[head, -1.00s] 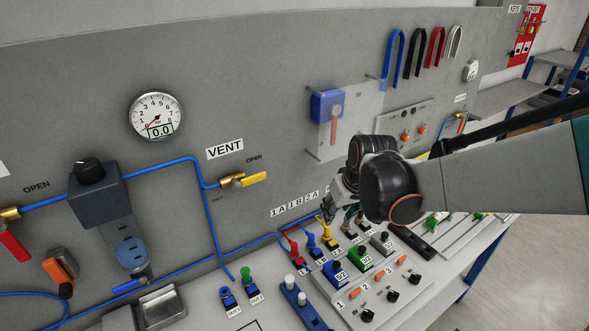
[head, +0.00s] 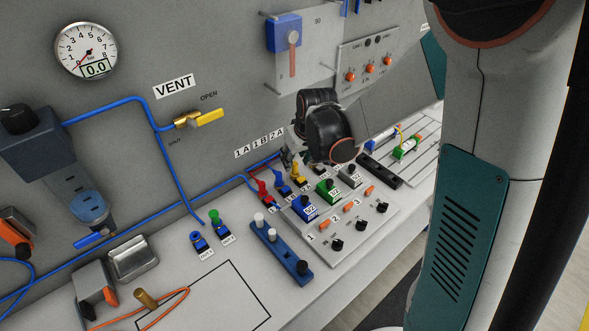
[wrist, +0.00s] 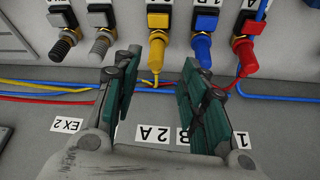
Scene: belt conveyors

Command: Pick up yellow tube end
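The yellow tube end (wrist: 156,54) is plugged into a black and brass fitting at the 2A label. Its yellow tube bends away to the left along the panel foot. It also shows in the head view (head: 299,172), left of my wrist. My gripper (wrist: 161,64) is open and empty. Its two teal-padded fingers point toward the yellow tube end, which lies between their tips in the wrist view. I cannot tell how much gap remains in depth. In the head view the fingers are mostly hidden by my dark wrist.
Blue and red tubes run close by. Valve blocks (head: 306,207) stand in front.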

